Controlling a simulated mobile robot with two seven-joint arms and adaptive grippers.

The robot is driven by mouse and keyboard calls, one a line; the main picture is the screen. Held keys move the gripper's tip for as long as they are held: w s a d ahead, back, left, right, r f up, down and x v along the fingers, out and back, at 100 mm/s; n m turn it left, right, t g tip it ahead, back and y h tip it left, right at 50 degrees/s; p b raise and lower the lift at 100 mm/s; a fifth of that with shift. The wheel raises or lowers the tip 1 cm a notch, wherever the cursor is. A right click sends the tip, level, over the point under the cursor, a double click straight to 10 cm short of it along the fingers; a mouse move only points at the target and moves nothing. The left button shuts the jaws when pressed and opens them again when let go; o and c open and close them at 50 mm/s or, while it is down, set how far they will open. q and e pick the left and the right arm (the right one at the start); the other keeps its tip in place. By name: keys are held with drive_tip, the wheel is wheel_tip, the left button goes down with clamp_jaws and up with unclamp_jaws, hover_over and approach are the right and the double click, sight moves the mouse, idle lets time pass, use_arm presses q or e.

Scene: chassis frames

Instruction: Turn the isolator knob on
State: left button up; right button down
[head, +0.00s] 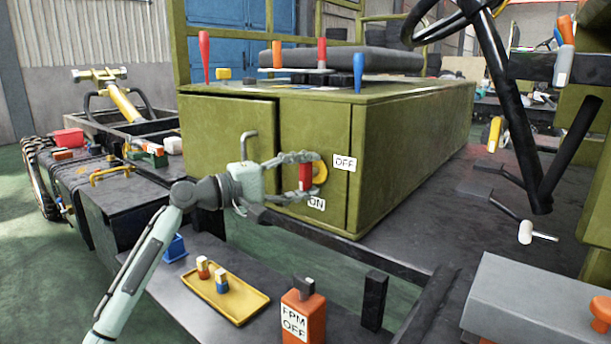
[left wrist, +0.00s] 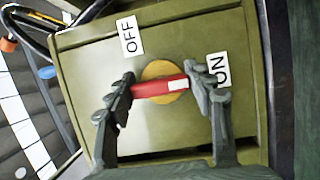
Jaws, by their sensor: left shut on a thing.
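The isolator knob is a red bar (head: 305,178) on a yellow disc (head: 320,171), set on the front of an olive green box (head: 420,150). An OFF label (head: 345,163) is beside it and an ON label (head: 317,204) below it. My left gripper (head: 307,173) is closed around the bar. In the left wrist view the fingers (left wrist: 161,87) press on both ends of the red bar (left wrist: 150,89). Its white-marked end points roughly toward the ON label (left wrist: 217,69), away from the OFF label (left wrist: 130,36). My right gripper does not show.
A yellow tray (head: 250,306) with small blocks and an orange FPM OFF block (head: 303,312) stand on the dark shelf below. Red and blue levers (head: 359,72) stand on the box top.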

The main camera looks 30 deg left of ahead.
use_arm(q)
drive_tip(key=o, duration=1.2)
drive_tip(key=shift+c, duration=0.2)
drive_tip(key=v, duration=1.2)
